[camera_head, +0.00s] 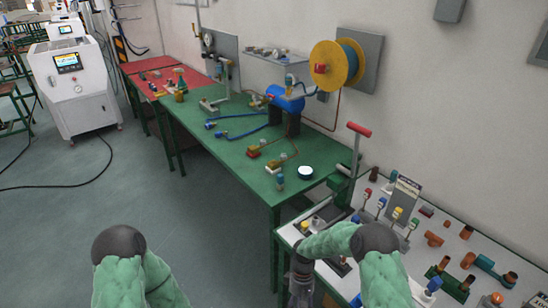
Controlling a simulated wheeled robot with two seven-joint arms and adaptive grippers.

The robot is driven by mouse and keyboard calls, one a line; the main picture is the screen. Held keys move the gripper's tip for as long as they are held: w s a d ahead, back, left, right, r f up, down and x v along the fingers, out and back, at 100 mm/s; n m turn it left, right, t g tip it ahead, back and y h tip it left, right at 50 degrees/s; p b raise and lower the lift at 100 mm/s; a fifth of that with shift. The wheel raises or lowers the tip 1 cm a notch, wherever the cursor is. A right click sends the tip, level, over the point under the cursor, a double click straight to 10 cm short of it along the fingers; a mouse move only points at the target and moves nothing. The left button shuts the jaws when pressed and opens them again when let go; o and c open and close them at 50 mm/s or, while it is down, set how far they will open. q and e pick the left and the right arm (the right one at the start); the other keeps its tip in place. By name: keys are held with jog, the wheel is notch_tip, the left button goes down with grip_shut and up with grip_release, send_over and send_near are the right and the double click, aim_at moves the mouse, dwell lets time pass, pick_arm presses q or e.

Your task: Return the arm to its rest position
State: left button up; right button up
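My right arm (378,270) has a green cover and comes in from the bottom right. Its forearm bends to the left over the near white-topped table. My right gripper (301,292) is a dark shape hanging down at that table's left edge. Its fingertips are at the bottom of the picture and too unclear to show whether it is open or holds anything. My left arm (132,277) shows only as a green-covered part at the bottom left, over the floor. My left gripper is out of view.
The white-topped table (452,243) holds fittings, valves and a red-handled tool (359,130). Behind it, a green table (230,159) carries a blue tank (286,99) and hoses. A yellow reel (336,66) hangs on the wall. A white machine (85,95) stands left. Floor (120,200) between is mostly clear.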

jog(key=s+f+m+t+y, duration=0.1)
jog(key=s+m, duration=0.3)
jog(key=s, duration=0.5)
jog(key=s+f+m+t+y, duration=0.1)
jog(key=s+m+t, duration=0.3)
jog(key=s, duration=0.5)
jog(key=shift+s+d+f+y, duration=0.35)
jog(key=shift+d+y, duration=0.1)
jog(key=shift+y, duration=0.35)
